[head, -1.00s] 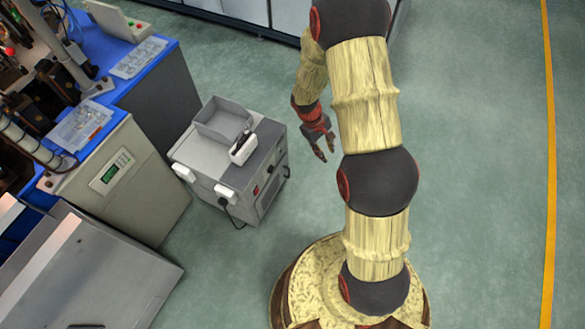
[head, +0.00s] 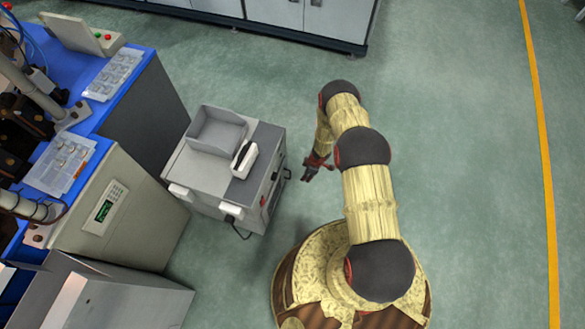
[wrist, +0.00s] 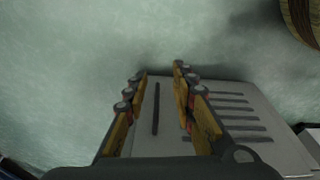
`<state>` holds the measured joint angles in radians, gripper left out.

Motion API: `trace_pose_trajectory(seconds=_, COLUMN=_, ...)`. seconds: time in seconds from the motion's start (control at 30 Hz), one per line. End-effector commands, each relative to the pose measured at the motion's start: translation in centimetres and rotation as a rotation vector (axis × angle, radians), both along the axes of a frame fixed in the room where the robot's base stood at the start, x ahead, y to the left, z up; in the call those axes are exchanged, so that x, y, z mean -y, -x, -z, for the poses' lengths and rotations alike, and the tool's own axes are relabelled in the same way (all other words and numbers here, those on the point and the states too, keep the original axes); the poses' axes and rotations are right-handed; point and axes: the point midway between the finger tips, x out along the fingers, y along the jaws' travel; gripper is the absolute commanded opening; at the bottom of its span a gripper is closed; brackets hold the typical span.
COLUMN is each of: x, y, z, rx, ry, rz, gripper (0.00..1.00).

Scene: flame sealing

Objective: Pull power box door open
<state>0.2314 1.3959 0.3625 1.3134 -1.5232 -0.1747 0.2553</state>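The grey power box (head: 184,170) stands on the floor left of my arm in the head view. Its right side faces my gripper (head: 309,173), which is just off that side with a gap of floor showing. In the wrist view a light grey panel (wrist: 173,140) lies ahead and below, with several dark slots on its right and one long dark upright bar (wrist: 156,108) on its left. My gripper (wrist: 159,72) is open and empty. The bar appears between its two fingers. I cannot tell whether the fingers touch the panel. The door's edges are not clear.
A grey open tray (head: 215,131) and a white-and-black device (head: 244,160) sit on top of the box. A blue-topped workbench (head: 128,85) and a cream cabinet (head: 125,222) stand to the left. Floor (head: 460,150) to the right is clear.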

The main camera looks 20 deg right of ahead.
Motion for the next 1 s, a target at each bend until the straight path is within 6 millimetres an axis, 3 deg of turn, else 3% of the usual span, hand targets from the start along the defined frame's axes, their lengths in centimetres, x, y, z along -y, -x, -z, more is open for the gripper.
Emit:
trace_pose_trajectory(seconds=0.03, x=-0.7, y=-2.1, z=-0.8, rx=0.039, ry=-0.034, rz=-0.037, gripper=0.26)
trace_pose_trajectory(seconds=0.1, x=-2.0, y=-3.3, z=-1.3, rx=0.066, ry=-0.086, rz=-0.082, gripper=0.26)
trace_pose_trajectory(seconds=0.33, x=-4.9, y=-3.4, z=-2.0, rx=0.073, ry=-0.194, rz=-0.110, gripper=0.26)
trace_pose_trajectory(seconds=0.8, x=-7.1, y=-4.3, z=4.0, rx=0.071, ry=-0.193, rz=-0.102, gripper=0.26)
trace_pose_trajectory(seconds=1.0, x=-7.5, y=-4.6, z=4.9, rx=0.071, ry=-0.192, rz=-0.101, gripper=0.26)
